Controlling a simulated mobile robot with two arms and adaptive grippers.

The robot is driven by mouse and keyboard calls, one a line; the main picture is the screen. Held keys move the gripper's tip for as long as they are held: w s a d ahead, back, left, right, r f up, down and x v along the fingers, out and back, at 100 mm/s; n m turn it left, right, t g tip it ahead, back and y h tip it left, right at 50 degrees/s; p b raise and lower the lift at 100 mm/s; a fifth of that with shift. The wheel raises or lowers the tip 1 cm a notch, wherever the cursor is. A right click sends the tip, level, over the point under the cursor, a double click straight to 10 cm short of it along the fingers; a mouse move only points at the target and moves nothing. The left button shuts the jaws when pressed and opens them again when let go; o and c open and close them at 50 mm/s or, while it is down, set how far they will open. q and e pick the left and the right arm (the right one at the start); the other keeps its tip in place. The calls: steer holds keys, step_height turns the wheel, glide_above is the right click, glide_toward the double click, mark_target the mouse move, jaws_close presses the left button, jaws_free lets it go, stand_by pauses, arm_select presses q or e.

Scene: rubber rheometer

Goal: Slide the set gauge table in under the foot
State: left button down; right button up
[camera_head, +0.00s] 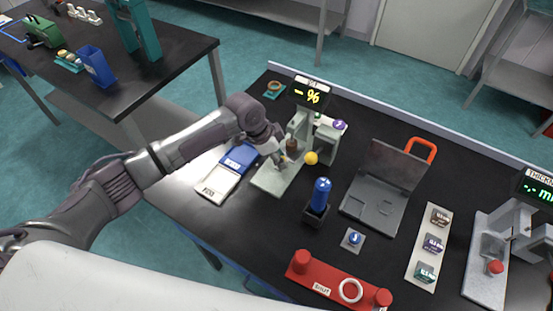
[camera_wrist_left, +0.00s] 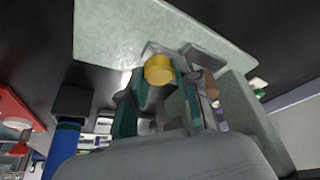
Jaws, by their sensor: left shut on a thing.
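The set gauge (camera_head: 300,130) has a pale green base plate (camera_head: 268,184), an upright column and a display reading "- %". A brown cylinder (camera_head: 292,146) stands at the column, and it also shows in the wrist view (camera_wrist_left: 210,84). My left gripper (camera_head: 282,157) is low over the plate, in front of the column. In the wrist view its teal-padded fingers stand on both sides of a yellow knob (camera_wrist_left: 158,69) and are shut on it. Grey metal parts show beside the knob; the table's edges and the foot are mostly hidden. My right gripper is not in view.
A blue bottle (camera_head: 321,192) in a dark holder and a grey hinged case (camera_head: 380,185) stand to the right. A blue and white tray (camera_head: 218,182) lies left. A red rack (camera_head: 330,282) is at the front.

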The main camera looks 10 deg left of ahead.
arm_select(q)
steer(key=c, duration=1.1)
jaws_free()
steer(key=shift+w+r, duration=0.15)
steer(key=shift+r, duration=0.05)
steer(key=shift+o, duration=1.4)
steer(key=shift+w+d+f, duration=0.1)
steer(key=shift+d+f, duration=0.05)
steer(key=shift+a+r, duration=0.25)
steer(key=shift+r, duration=0.2)
steer(key=v, duration=1.1)
steer(key=shift+s+f, duration=0.1)
steer(key=shift+s, duration=0.1)
